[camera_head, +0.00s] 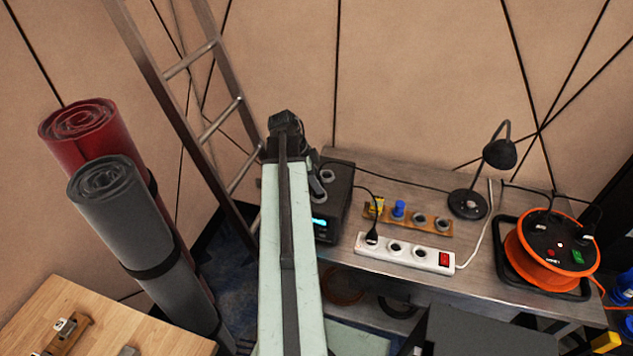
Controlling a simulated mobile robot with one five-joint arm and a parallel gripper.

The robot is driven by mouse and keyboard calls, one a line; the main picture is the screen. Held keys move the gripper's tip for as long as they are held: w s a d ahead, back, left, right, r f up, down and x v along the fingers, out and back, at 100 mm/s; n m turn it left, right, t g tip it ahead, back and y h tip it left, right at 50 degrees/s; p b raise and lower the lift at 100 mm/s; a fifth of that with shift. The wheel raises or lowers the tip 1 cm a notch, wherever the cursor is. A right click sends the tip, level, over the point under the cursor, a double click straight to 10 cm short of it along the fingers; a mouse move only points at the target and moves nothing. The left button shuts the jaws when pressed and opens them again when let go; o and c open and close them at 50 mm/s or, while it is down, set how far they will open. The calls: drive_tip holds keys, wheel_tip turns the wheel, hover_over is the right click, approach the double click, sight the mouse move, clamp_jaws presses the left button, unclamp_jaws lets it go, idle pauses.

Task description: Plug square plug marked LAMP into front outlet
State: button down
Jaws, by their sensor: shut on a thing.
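A dark box (338,215) with a lit blue display stands on the bench, partly behind my arm. Round grey fittings (327,175) show on its top; I cannot tell which is the front outlet. A white power strip (408,254) has a black plug (372,237) at its left end, two empty-looking sockets and a red switch. No LAMP marking is readable, so I cannot pick out that square plug.
A wooden rack (430,229) holds a yellow piece (375,208) and a blue piece (399,209). A black desk lamp (500,153) and an orange cable reel (548,270) stand right on the bench (475,279). A ladder (150,62) and rolled mats (145,240) stand left.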

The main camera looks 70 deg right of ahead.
drive_tip(key=shift+f+b, duration=0.9)
idle(0.4)
drive_tip(key=shift+c, duration=2.4)
unclamp_jaws()
wheel_tip(320, 180, up, 6)
drive_tip(key=p, duration=0.6)
drive_tip(key=shift+r, duration=0.1)
